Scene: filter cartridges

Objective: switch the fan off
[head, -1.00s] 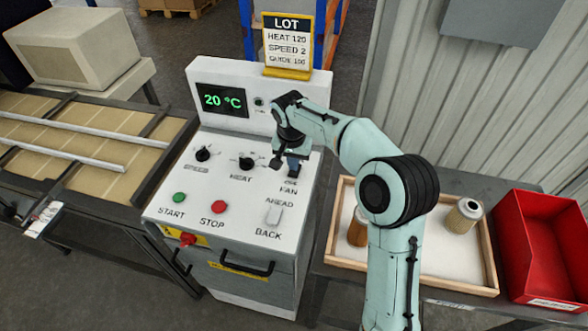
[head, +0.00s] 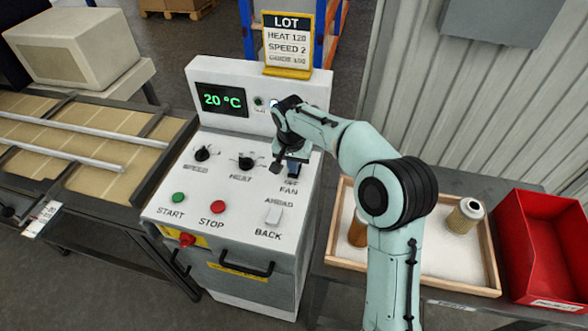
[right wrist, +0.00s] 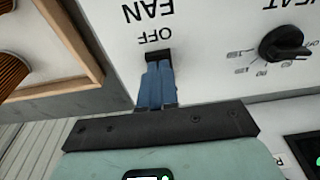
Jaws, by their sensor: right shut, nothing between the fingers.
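The control panel (head: 180,225) is white, with a fan switch marked OFF and FAN at its right side. In the right wrist view the switch (right wrist: 158,56) shows as a small black part beside the word OFF. My right gripper (right wrist: 158,66) is shut and empty, its blue fingertips at or just over the switch. I cannot tell whether they touch it. The fingers hide most of the switch, so its position cannot be read. In the head view the right gripper (head: 293,172) is above the FAN label. My left gripper is not in view.
The heat knob (head: 246,162) and speed knob (head: 202,153) are left of the gripper. The AHEAD/BACK switch (head: 273,215) is below it. A bluish lamp (head: 273,103) is partly hidden by my wrist. A wooden tray (head: 440,281) and red bin (head: 545,245) stand right.

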